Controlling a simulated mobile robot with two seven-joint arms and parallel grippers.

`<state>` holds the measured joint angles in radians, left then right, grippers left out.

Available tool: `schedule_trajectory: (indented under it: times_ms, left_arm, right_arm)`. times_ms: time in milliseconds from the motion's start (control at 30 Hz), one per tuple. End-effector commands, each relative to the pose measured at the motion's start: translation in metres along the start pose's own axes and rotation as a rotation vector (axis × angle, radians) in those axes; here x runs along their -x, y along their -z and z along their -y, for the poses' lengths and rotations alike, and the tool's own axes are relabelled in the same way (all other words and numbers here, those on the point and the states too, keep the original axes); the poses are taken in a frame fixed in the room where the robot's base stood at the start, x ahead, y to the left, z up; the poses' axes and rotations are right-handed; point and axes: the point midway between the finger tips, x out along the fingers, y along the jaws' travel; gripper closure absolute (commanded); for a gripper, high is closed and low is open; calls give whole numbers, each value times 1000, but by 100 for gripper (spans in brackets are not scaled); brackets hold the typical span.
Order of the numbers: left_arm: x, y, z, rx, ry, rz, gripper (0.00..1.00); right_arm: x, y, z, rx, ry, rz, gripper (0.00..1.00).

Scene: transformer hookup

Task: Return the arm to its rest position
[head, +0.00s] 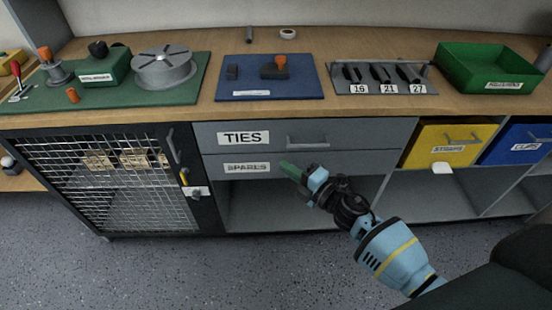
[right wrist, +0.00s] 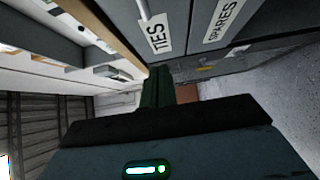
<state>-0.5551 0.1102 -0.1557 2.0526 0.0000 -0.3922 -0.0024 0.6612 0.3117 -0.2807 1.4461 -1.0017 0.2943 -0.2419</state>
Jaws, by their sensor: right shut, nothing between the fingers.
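My right arm comes in from the lower right in the head view. Its gripper (head: 288,168) has green fingers that are shut and empty. The fingertips are in front of the SPARES drawer (head: 245,168), near its right part; I cannot tell whether they touch it. In the right wrist view the shut green fingers (right wrist: 157,85) point toward the cabinet front, with the TIES label (right wrist: 158,36) and SPARES label (right wrist: 222,20) beyond them. The TIES drawer (head: 370,132) looks shut. My left gripper is not in view.
The bench top (head: 220,52) carries a green board (head: 190,92), a blue mat (head: 300,90), a tool rack (head: 380,97) and a green bin (head: 485,75). Below are a mesh door (head: 110,185), a yellow bin (head: 435,155) and a blue bin (head: 512,150). The floor (head: 200,275) in front is clear.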

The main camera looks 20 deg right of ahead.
Motion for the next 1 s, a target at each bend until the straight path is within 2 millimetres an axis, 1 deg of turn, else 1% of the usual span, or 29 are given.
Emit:
schedule_trajectory:
  times_ms: [33, 200, 600, 700, 767, 867, 967, 1000]
  left_arm:
    - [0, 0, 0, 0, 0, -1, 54]
    - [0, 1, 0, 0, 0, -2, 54]
    - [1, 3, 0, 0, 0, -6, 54]
    - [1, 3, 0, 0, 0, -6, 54]
    - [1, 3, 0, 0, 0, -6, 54]
    - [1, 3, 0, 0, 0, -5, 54]
    - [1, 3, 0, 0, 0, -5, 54]
    - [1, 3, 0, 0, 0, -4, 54]
  right_arm:
    - [7, 0, 1, 0, 2, 1, 100]
    - [19, 0, 0, -1, 0, 0, 100]
    - [21, 0, 1, -2, 1, 1, 100]
    - [27, 4, 8, -37, 8, 13, 100]
    - [36, 11, 17, -89, 17, 31, 100]
    - [63, 26, 41, -232, 47, 86, 100]
    - [99, 45, 71, -419, 90, 168, 100]
    - [115, 53, 82, -496, 110, 204, 100]
